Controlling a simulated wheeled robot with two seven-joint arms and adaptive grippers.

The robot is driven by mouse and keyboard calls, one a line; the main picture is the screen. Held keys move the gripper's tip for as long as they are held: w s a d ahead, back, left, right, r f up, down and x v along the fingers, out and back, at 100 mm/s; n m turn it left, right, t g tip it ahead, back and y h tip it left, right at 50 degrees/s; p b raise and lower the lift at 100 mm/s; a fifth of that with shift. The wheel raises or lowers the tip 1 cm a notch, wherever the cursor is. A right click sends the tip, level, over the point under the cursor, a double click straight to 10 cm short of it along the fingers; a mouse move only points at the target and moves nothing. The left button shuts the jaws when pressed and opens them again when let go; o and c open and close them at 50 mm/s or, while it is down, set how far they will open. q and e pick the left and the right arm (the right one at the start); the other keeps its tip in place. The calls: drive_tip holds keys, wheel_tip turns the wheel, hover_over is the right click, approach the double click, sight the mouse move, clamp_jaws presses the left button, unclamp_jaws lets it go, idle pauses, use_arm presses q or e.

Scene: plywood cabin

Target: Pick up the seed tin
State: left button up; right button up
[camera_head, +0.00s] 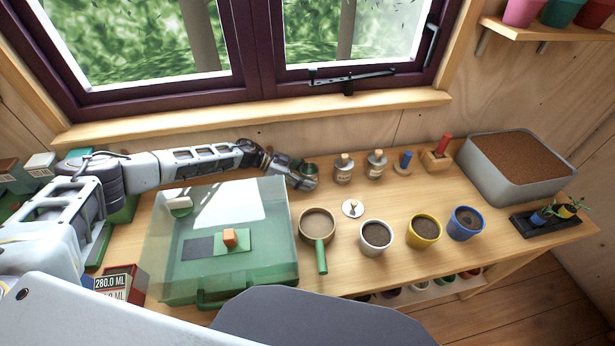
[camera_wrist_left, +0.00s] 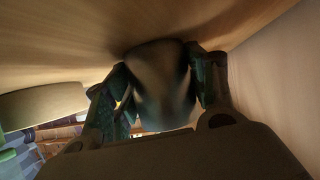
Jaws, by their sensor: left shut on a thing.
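My left arm reaches in from the left across the back of the bench. My left gripper (camera_head: 303,181) is shut on the seed tin (camera_head: 310,168), a small dark greenish round tin. In the left wrist view the tin (camera_wrist_left: 160,86) fills the gap between the two dark fingers (camera_wrist_left: 160,100), one on each side. It looks blurred and shadowed there. The fingers hide part of the tin in the head view. I cannot tell whether its base touches the wood. My right gripper is not in view.
Two bottles (camera_head: 343,169) stand just right of the tin. A sieve (camera_head: 317,223) and a small white dish (camera_head: 353,208) lie in front. A translucent green box (camera_head: 232,285) is below the arm. Pots (camera_head: 376,237) and a grey soil tub (camera_head: 487,172) stand right. The window sill (camera_head: 270,117) is behind.

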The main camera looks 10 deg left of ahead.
use_arm(q)
drive_tip(key=shift+r, duration=0.2)
drive_tip(key=shift+r, duration=0.5)
drive_tip(key=shift+s+d, duration=0.25)
drive_tip(key=shift+s, duration=0.35)
drive_tip(key=shift+s+d, duration=0.25)
drive_tip(key=shift+s, duration=0.35)
drive_tip(key=shift+s+d, duration=0.25)
drive_tip(key=shift+s, duration=0.35)
wheel_tip(320, 180, up, 14)
drive_tip(key=p, duration=0.1)
drive_tip(key=shift+f, duration=0.15)
drive_tip(key=shift+d, duration=0.1)
